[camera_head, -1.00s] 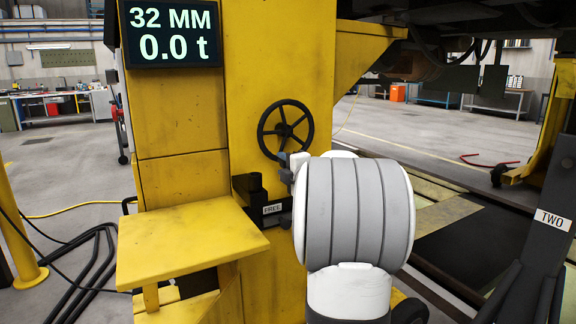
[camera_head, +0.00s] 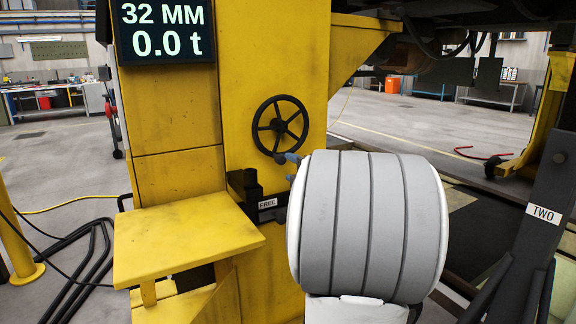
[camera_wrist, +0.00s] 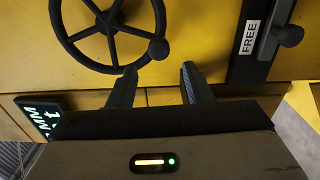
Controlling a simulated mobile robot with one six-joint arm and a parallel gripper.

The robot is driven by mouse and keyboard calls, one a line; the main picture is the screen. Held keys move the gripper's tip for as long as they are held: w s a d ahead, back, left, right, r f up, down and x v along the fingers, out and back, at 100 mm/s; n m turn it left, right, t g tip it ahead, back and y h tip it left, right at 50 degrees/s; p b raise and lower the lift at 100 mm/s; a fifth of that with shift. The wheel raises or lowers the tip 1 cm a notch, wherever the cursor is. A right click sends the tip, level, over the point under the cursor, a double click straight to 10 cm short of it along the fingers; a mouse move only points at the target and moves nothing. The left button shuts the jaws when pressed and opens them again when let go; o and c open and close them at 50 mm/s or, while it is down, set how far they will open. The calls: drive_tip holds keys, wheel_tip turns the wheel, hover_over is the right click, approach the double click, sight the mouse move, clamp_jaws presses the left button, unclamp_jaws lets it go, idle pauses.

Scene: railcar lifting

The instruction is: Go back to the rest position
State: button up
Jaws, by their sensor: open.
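My gripper (camera_wrist: 157,84) is open and empty in the wrist view, its two fingers apart and pointing at the yellow jack column. In the head view the handwheel (camera_head: 281,127) is on the front of the yellow column (camera_head: 180,170). My arm's large grey and white joint hides most of my gripper there; only small blue-grey fingertips (camera_head: 289,158) show at the handwheel's lower right.
A black lever with a FREE label (camera_head: 267,203) sits below the handwheel. A yellow shelf (camera_head: 185,235) juts out at left. The display (camera_head: 163,30) reads 32 MM and 0.0 t. A dark post labelled TWO (camera_head: 543,214) stands at right. Open floor lies behind.

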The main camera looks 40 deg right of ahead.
idle(0.5)
drive_tip(key=s+a+r+m+g+h+p, duration=0.25)
drive_tip(key=a+r+m+g+p, duration=0.25)
drive_tip(key=a+r+m+p, duration=0.6)
drive_tip(key=s+a+f+m+g+y+p, duration=0.2)
drive_tip(key=s+a+m+g+y+p, duration=0.2)
drive_tip(key=s+a+g+p, duration=0.6)
drive_tip(key=s+a+m+p, duration=0.2)
drive_tip(key=s+a+p, duration=0.5)
drive_tip(key=s+a, duration=0.3)
drive_tip(key=shift+s+a+f+y, duration=0.2)
drive_tip(key=shift+s+a+y, duration=0.15)
drive_tip(key=shift+s+a, duration=0.1)
drive_tip(key=shift+w, duration=0.1)
drive_tip(key=shift+c, duration=0.2)
